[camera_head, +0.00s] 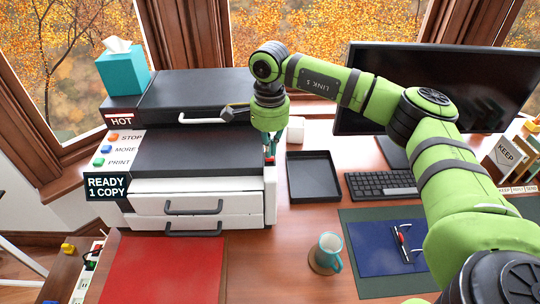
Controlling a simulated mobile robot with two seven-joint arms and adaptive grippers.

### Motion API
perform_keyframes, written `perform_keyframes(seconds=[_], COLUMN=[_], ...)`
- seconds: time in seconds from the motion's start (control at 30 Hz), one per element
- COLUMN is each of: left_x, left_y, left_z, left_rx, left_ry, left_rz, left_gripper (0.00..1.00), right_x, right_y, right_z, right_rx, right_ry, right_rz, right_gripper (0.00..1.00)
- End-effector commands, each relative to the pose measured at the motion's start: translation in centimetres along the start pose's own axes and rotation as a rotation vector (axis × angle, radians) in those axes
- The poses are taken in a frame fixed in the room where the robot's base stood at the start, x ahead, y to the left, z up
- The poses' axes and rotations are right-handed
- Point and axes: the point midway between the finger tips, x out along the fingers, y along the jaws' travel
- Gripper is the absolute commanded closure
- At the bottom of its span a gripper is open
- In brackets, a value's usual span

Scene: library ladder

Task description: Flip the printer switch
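The printer (195,150) is a black and white machine on the left of the desk. Its left panel has buttons labelled STOP, MORE and PRINT, and a display (106,186) reads READY 1 COPY. My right gripper (269,152) points down at the printer's right side, near its upper right edge. Its fingers are small and partly hidden, so I cannot tell whether they are open or touching the printer. A small red spot shows by the fingertips; I cannot make out whether it is the switch. My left gripper is not in view.
A black tray (314,177), a keyboard (381,185) and a monitor (440,85) stand to the right. A mug (328,252) sits near the front. A red mat (165,270) lies before the printer. A tissue box (122,72) stands behind left.

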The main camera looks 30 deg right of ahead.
Motion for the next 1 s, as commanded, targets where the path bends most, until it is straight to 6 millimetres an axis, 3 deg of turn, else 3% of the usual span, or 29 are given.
perform_keyframes(seconds=[1.0], left_x=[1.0], left_y=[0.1], left_z=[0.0], left_rx=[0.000], left_ry=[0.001], left_rz=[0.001], left_gripper=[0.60], right_x=[1.4], right_y=[0.0], right_z=[0.0], right_rx=[0.000], right_ry=[0.000], right_rz=[0.000], right_gripper=[1.00])
